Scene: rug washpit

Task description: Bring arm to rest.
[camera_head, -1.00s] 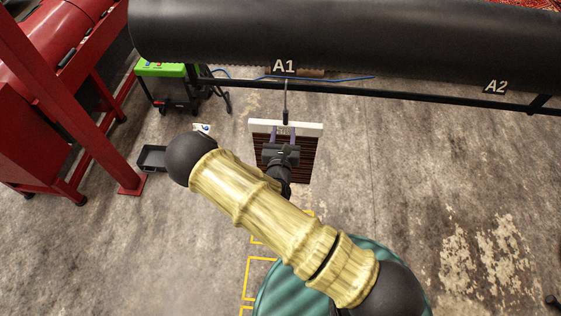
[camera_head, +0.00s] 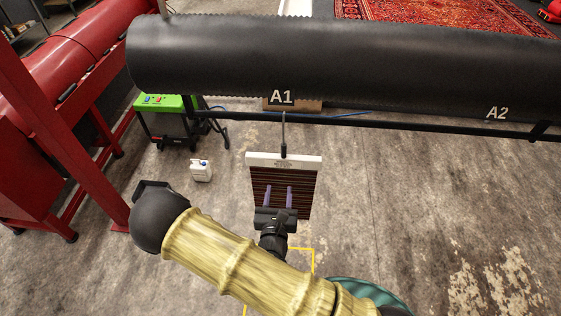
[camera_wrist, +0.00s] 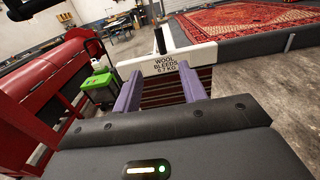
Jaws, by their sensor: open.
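My gripper (camera_head: 278,196) is open, its two purple fingers pointing away from me, with nothing seen between them. In the wrist view the fingers (camera_wrist: 160,92) stand apart on either side of the lower part of a hanging sample. The sample (camera_head: 281,160) has a white header bar and a dark red-brown striped body, and hangs from a hook under the black roller at label A1. In the wrist view its header (camera_wrist: 168,62) reads "WOOL BLEEDS 0.7 KG". In the head view my gripper overlaps the sample's lower part. I cannot tell whether they touch.
A long black roller (camera_head: 330,62) with a rail, labelled A1 and A2, crosses the back. A red machine (camera_head: 45,130) stands at left. A green cart (camera_head: 166,104) and a white jug (camera_head: 201,170) are near it. A patterned red rug (camera_head: 440,22) lies beyond. The right floor is clear.

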